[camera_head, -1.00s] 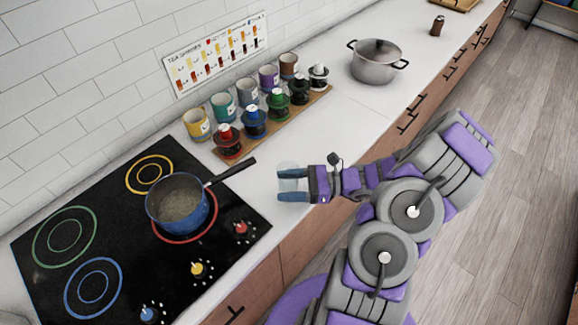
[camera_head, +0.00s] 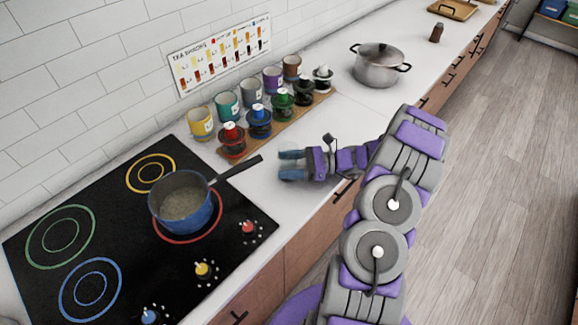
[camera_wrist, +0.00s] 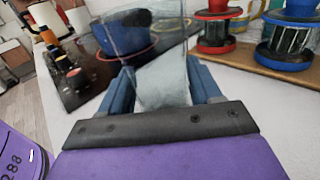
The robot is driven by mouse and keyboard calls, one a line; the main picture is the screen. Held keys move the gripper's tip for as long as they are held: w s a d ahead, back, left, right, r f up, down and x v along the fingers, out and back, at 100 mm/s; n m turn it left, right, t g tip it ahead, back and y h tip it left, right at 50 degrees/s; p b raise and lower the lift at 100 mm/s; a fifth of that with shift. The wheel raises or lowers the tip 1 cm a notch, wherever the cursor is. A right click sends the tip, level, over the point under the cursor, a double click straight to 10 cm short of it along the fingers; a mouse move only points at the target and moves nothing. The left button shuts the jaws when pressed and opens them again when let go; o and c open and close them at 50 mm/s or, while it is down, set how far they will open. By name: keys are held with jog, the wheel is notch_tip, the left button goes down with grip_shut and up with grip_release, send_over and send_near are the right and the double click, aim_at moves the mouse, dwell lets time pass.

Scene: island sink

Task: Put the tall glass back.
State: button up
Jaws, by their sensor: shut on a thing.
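The tall glass is clear and see-through. In the wrist view the glass (camera_wrist: 162,78) stands between the two blue fingers of my gripper (camera_wrist: 163,88), which is shut on it. The blue pot and stove show through its upper part. In the head view my gripper (camera_head: 289,165) is over the white counter, right of the pot handle and in front of the tea rack. The glass can hardly be made out there. I cannot tell whether its base touches the counter.
A blue pot (camera_head: 184,204) sits on the black stove (camera_head: 125,263), its handle pointing toward the rack. A lidded grey pot (camera_head: 378,68) stands farther along.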

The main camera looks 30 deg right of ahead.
jog(key=shift+d+f, duration=0.15)
jog(key=shift+d, duration=0.85)
jog(key=o, duration=1)
jog(key=shift+d, duration=0.5)
jog(key=shift+c, duration=0.2)
jog(key=shift+o, duration=0.8)
jog(key=shift+a, duration=0.25)
jog(key=shift+o, duration=0.3)
jog(key=shift+a, duration=0.9)
jog(key=v, duration=0.3)
jog(key=p+v, duration=0.1)
jog(key=v, duration=0.3)
jog(key=p+v, duration=0.1)
jog(key=v, duration=0.2)
jog(key=shift+w+d, duration=0.2)
jog(key=shift+d, duration=0.05)
jog(key=shift+p+v, duration=0.35)
jog(key=shift+v, duration=0.55)
jog(key=shift+s+d, duration=0.25)
jog(key=shift+d, duration=0.3)
jog(key=shift+a, duration=0.25)
